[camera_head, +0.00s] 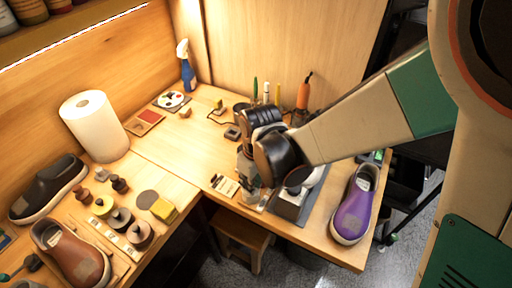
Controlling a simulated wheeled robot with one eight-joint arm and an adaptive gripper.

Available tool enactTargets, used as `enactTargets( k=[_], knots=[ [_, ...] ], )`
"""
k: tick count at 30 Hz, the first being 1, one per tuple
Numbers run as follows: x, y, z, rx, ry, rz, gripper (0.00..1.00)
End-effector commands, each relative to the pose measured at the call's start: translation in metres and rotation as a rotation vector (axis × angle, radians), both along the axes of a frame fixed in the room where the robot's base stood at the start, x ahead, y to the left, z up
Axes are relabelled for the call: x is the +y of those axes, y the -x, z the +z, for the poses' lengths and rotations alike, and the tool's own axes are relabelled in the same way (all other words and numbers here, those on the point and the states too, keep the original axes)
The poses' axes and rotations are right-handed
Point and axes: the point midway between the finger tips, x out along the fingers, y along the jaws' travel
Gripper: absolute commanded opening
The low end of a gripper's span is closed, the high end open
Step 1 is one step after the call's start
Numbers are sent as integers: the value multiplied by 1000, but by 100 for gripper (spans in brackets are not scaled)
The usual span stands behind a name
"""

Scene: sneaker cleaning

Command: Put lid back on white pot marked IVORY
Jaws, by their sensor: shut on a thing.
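My gripper (250,194) points down over the front part of the right-hand bench. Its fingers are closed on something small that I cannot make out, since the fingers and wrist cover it. No pot with a readable IVORY mark shows.
A grey tray (287,211) lies right of my gripper, with a purple shoe (353,207) beyond it at the bench's right edge.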

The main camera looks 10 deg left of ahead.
Motion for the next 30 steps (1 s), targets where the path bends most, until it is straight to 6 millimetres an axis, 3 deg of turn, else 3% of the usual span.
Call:
enactTargets(
  k=[4, 5, 6, 8, 15, 18, 19, 30],
  knots=[
    [0, 0, 0, 0, 0, 0, 3],
    [0, 0, 0, 0, 0, 0, 20],
    [0, 0, 0, 0, 0, 0, 29],
    [0, 0, 0, 0, 0, 0, 38],
    [0, 0, 0, 0, 0, 0, 38],
    [0, 0, 0, 0, 0, 0, 57],
    [0, 0, 0, 0, 0, 0, 59],
    [0, 0, 2, 0, 0, 0, 59]
  ],
)
